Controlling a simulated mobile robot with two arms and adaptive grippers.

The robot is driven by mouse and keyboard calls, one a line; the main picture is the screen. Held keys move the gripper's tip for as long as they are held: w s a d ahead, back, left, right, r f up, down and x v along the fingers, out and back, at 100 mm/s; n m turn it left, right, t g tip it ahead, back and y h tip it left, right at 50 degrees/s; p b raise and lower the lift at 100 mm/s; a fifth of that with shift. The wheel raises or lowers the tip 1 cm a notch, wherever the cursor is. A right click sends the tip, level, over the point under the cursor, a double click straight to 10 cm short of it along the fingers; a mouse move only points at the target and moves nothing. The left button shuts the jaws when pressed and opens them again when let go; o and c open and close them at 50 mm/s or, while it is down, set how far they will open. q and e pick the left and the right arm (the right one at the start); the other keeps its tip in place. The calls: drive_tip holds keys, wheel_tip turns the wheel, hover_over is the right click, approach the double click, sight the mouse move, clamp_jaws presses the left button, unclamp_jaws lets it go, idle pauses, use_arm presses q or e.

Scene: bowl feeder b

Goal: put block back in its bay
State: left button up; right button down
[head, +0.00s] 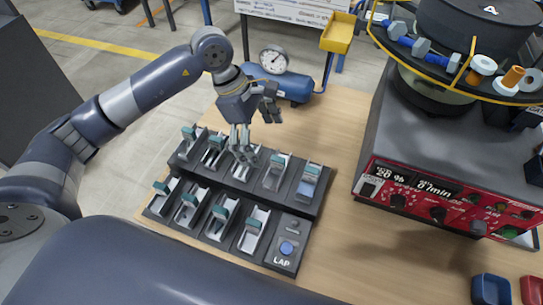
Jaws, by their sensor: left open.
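A dark rack (272,208) with two rows of bays stands on the wooden table. Most bays show a grey metal channel with a teal block-like piece, such as the back right one (312,169) and a front one (221,212). I cannot tell which is the task's block. My left gripper (256,135) is open and points down over the middle of the back row. Its fingers partly hide the bay (243,163) below, and whether they touch anything there is unclear. I see nothing held in it. My right gripper is out of view.
A LAP button panel (286,252) ends the front row. A bowl feeder (470,50) on its red-fronted controller (440,200) stands to the right. A blue tank with a gauge (274,60) is behind. Blue (490,289) and red (533,290) bins sit front right. Table between rack and controller is clear.

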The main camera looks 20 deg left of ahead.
use_arm(q)
drive_tip(key=v, duration=0.3)
drive_tip(key=shift+a+r, duration=0.1)
drive_tip(key=shift+r, duration=0.2)
drive_tip(key=shift+s, duration=0.1)
